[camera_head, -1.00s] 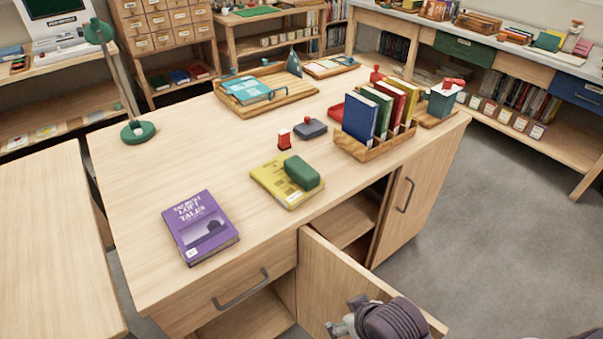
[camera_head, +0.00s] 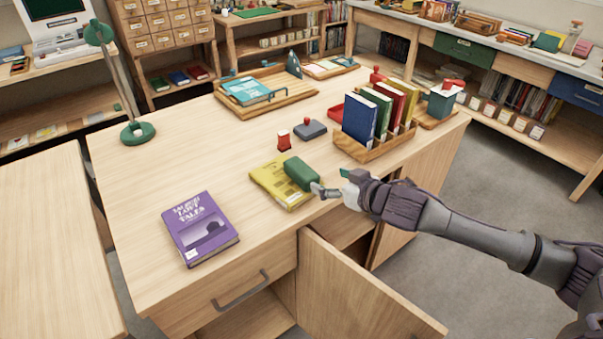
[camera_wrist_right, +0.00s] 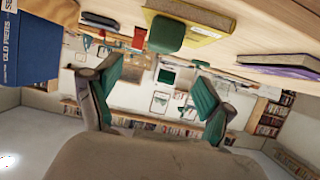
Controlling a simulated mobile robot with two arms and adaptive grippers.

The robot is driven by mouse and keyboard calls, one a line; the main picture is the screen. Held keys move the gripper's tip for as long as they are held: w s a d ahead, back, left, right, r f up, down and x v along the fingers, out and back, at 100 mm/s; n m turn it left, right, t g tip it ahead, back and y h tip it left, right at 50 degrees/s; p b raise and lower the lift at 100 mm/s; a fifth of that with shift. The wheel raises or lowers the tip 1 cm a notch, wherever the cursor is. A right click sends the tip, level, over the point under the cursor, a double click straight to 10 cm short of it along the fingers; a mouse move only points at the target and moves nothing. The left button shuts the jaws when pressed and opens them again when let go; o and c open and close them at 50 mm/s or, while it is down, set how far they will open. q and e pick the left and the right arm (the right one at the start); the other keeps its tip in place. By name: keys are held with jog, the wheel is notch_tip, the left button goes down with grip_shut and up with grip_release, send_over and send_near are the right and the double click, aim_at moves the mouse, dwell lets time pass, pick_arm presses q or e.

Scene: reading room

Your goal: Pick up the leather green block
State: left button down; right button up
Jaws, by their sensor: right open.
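The leather green block (camera_head: 300,173) lies on a yellow book (camera_head: 270,182) near the front edge of the wooden table. My right gripper (camera_head: 332,182) is just right of the block, at the table's edge, and looks apart from it. In the right wrist view the picture is turned over, with the table at the top. There the green block (camera_wrist_right: 166,34) shows beyond the two spread, green-padded fingers of the gripper (camera_wrist_right: 160,88), with nothing between them. My left gripper is not in view.
A wooden rack of upright books (camera_head: 375,148) stands behind and right of the gripper. A purple book (camera_head: 200,228) lies at the left front. A red stamp (camera_head: 284,141) and grey pad (camera_head: 311,130) sit behind the block. A cabinet door (camera_head: 350,285) stands open below.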

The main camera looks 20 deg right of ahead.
aim_at(305, 171)
jog(key=x, duration=1.3)
jog(key=shift+a+f+p, duration=0.1)
jog(key=shift+f+p, duration=0.05)
jog(key=shift+p, duration=0.2)
jog(key=shift+s, duration=0.1)
grip_shut()
